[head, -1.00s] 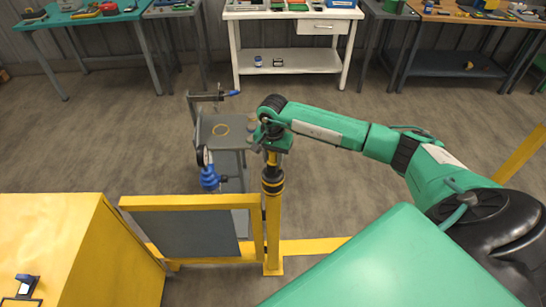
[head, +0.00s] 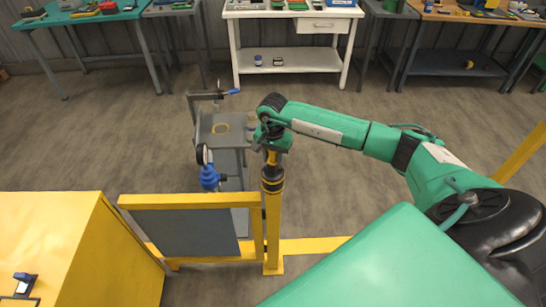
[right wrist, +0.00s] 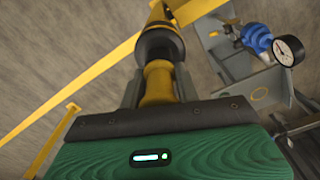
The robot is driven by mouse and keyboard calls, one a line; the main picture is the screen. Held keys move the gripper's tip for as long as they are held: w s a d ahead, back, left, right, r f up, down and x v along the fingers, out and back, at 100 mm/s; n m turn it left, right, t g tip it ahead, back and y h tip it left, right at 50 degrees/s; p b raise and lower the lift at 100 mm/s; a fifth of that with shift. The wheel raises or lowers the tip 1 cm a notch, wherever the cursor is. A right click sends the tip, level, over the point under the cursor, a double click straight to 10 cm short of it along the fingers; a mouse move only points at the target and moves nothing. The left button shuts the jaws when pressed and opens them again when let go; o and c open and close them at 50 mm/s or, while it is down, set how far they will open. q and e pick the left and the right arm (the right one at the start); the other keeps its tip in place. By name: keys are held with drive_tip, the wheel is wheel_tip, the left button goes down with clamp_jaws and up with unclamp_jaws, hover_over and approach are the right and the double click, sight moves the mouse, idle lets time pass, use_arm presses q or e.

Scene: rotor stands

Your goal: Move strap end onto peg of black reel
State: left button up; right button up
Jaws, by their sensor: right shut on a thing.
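My right gripper (head: 271,146) is above the top of a yellow post (head: 272,225). In the right wrist view its fingers (right wrist: 158,88) are shut on a dull yellow, rounded piece (right wrist: 158,80). A black part (right wrist: 160,43) lies just past that piece. In the head view a black collar with yellow bands (head: 272,182) sits on the upper post, below the gripper. I cannot tell whether this black part is the reel. I cannot make out a strap end or a peg. My left gripper is not in view.
A grey stand (head: 213,142) left of the post bears a flat yellow ring (head: 220,128). A blue fitting (head: 209,178) is in front. A yellow-framed grey panel (head: 190,235) adjoins the post. A yellow cabinet (head: 60,240) stands at left. Open floor lies behind my arm.

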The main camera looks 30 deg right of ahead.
drive_tip(key=o, duration=1.1)
drive_tip(key=shift+o, duration=0.2)
drive_tip(key=shift+r+b, duration=0.3)
drive_tip(key=shift+r, duration=0.2)
wheel_tip(320, 180, up, 11)
drive_tip(key=b, duration=0.3)
drive_tip(key=shift+r+b, duration=0.2)
drive_tip(key=shift+b, duration=0.15)
drive_tip(key=shift+r, duration=0.7)
